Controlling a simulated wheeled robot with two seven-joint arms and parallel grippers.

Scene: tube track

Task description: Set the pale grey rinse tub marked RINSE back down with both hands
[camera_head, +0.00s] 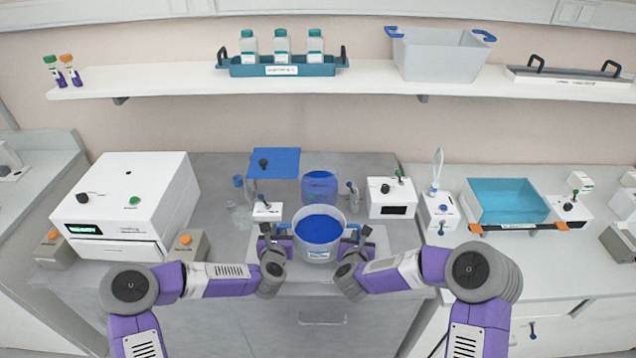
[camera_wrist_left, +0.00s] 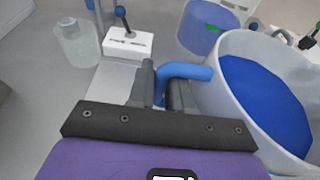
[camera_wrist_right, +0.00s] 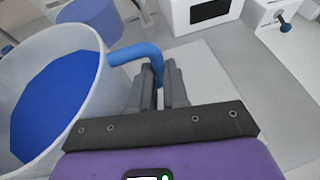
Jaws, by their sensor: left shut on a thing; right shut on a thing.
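The pale grey rinse tub (camera_head: 318,251) holds dark blue liquid and has a blue handle on each side. It is over a light mat (camera_head: 385,240) at the front of the grey bench; I cannot tell whether it touches it. My left gripper (camera_head: 277,232) is shut on the left blue handle (camera_wrist_left: 185,70). My right gripper (camera_head: 357,236) is shut on the right blue handle (camera_wrist_right: 135,52). The tub's wall also shows in the left wrist view (camera_wrist_left: 222,105) and the right wrist view (camera_wrist_right: 88,95). The tub looks about level. Its label is too small to read.
A blue translucent container (camera_head: 319,188) stands just behind the tub. A small white device (camera_head: 267,210) is behind left, and a white box with a dark display (camera_head: 391,198) is behind right. A teal basin (camera_head: 507,202) is far right.

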